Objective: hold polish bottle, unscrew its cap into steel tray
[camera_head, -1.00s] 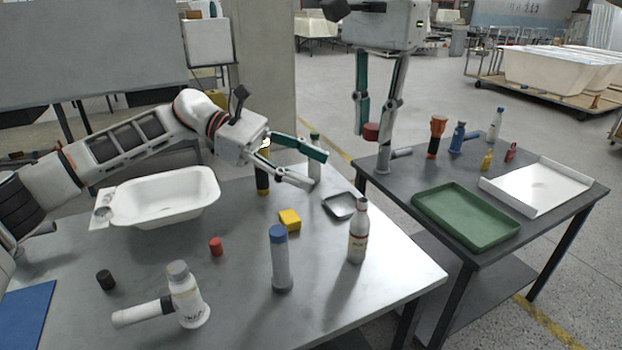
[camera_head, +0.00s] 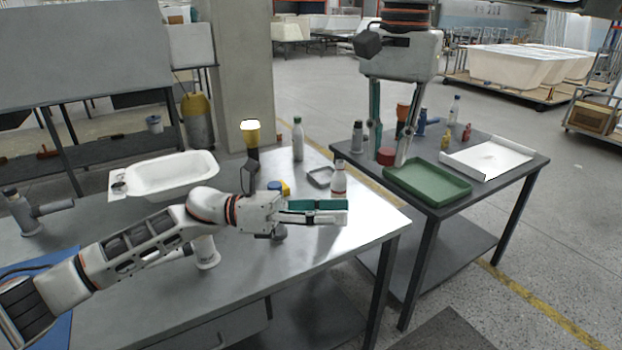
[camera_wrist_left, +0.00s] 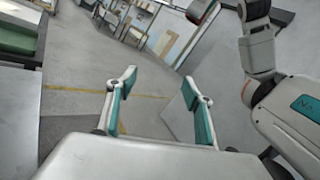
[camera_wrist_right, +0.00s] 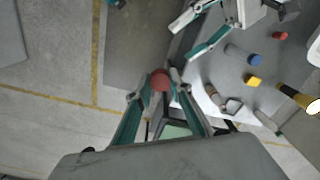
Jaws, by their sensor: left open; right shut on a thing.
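The white polish bottle (camera_head: 338,182), with a grey cap, stands upright on the near table. The small grey steel tray (camera_head: 320,177) lies just left of it. My left gripper (camera_head: 342,205) is open and empty in front of the bottle, hiding its lower part; I cannot tell how far apart they are. The open left fingers also show in the left wrist view (camera_wrist_left: 160,86). My right gripper (camera_head: 388,158) is shut on a red round object (camera_head: 385,156), above the far table's left side. The red object also shows between the fingertips in the right wrist view (camera_wrist_right: 160,80).
A white tub (camera_head: 170,178) stands at the back left of the near table. A tall bottle (camera_head: 297,140) and a yellow-topped dark object (camera_head: 251,135) stand behind the tray. A green tray (camera_head: 428,184) and a white tray (camera_head: 490,158) lie on the far table.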

